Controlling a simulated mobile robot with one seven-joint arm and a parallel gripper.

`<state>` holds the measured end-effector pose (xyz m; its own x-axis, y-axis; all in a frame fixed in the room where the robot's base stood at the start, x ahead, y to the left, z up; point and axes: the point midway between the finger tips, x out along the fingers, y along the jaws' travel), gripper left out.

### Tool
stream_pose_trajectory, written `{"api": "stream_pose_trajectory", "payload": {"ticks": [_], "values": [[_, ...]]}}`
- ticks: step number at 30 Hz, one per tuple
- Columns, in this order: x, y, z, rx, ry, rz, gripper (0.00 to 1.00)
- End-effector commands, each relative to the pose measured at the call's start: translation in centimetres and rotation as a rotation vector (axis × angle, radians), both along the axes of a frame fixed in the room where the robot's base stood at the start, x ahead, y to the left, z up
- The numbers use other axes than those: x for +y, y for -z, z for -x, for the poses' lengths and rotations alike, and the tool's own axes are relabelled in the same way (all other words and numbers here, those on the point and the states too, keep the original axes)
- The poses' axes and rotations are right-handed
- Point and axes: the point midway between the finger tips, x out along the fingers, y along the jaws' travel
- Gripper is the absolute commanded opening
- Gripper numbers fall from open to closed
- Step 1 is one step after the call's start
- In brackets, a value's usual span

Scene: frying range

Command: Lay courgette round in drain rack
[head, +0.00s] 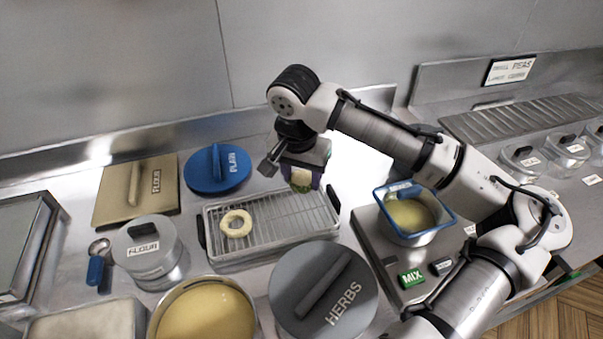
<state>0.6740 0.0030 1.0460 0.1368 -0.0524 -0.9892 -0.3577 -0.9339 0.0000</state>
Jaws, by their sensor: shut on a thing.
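The drain rack (275,240) is a wire grid in a shallow metal tray with dark end handles, in the middle of the head view. A pale ring-shaped piece (235,223) lies on its left part. My gripper (303,184) points down over the rack's right back part. It is shut on a small piece with green at its edge, which appears to be the courgette round (303,188). The jaws partly hide the piece. I cannot tell exactly how far it is above the grid.
In front stand a FLOUR pot (148,250), a batter bowl (203,312) and a grey HERBS lid (323,295). The rack's middle is free.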

Motion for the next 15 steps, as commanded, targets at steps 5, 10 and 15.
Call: {"api": "stream_pose_trajectory", "payload": {"ticks": [5, 10, 15], "values": [[0.0, 1.9, 0.0, 0.000, -0.001, 0.001, 0.33], [-0.1, 4.3, 0.0, 0.000, -0.002, 0.002, 0.33], [0.1, 6.5, 0.1, 0.002, -0.003, -0.003, 0.33]]}}
